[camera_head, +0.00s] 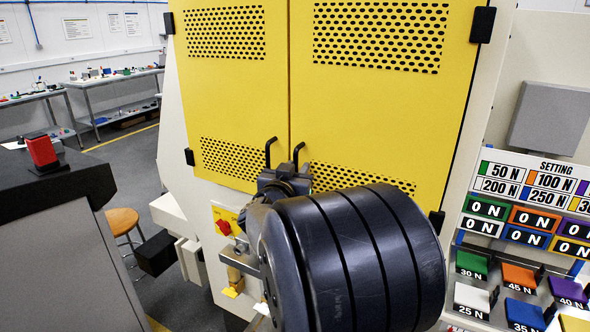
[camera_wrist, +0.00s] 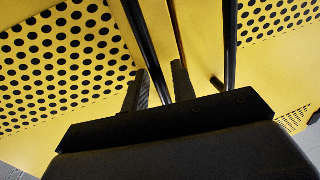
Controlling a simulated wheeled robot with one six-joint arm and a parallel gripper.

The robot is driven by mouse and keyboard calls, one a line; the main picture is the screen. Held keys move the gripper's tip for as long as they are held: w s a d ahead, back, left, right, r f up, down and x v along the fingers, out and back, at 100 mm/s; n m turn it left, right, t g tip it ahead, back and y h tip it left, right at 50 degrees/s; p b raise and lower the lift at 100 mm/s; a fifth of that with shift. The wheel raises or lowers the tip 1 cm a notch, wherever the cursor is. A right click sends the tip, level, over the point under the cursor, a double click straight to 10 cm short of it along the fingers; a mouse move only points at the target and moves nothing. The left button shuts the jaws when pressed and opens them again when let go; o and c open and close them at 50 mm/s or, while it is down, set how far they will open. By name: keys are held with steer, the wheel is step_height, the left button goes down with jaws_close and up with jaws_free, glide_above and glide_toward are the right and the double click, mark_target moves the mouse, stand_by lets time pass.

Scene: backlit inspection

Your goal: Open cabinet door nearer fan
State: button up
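The cabinet has two yellow doors, the left door (camera_head: 235,100) and the right door (camera_head: 375,110), meeting at a central seam and appearing shut. Each has a black bar handle by the seam: the left handle (camera_head: 268,153) and the right handle (camera_head: 298,154). My gripper (camera_head: 283,180) is at the lower ends of the handles. In the wrist view my gripper (camera_wrist: 160,88) has its fingers apart, with the left handle (camera_wrist: 148,50) running between them; contact cannot be told. The right handle (camera_wrist: 230,45) is outside the right finger. I see no clear fan.
My dark wrist hides the lower right door. A red knob (camera_head: 223,227) is on the cabinet below the left door. A panel of coloured force blocks (camera_head: 520,230) stands at right. A dark-topped counter (camera_head: 50,190) and stool (camera_head: 121,220) are at left, with open floor behind.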

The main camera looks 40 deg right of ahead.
steer(key=shift+c, duration=0.6)
jaws_close()
steer(key=shift+a, duration=0.1)
